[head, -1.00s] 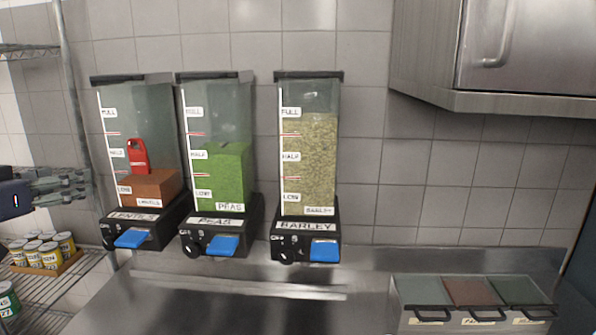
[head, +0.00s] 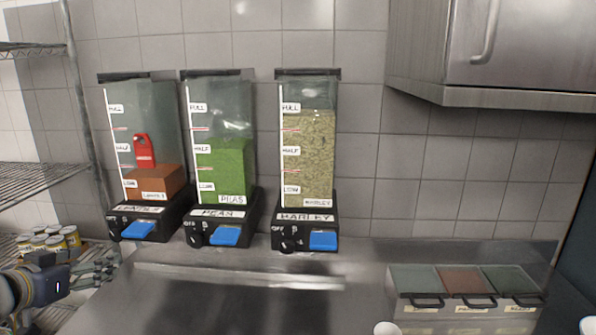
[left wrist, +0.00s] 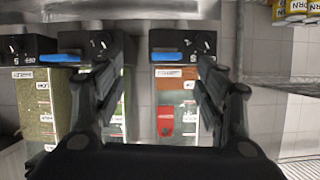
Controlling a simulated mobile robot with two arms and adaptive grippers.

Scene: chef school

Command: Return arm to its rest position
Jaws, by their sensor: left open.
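My left gripper (head: 98,272) is at the lower left of the head view, below and left of the lentil dispenser (head: 148,228), apart from it. In the left wrist view the left gripper (left wrist: 158,80) has its two fingers spread, with nothing held between them. That view shows the dispensers upside down; the red scoop-like piece (left wrist: 165,117) in the lentil dispenser shows beyond the fingers. My right gripper is not in view.
The pea dispenser (head: 225,175) and barley dispenser (head: 309,150) stand along the tiled wall. A wire shelf (head: 35,180) with yellow cans (head: 70,236) is at the left. Lidded bins (head: 465,305) stand at the lower right, below a steel cabinet (head: 510,50). The counter's middle is clear.

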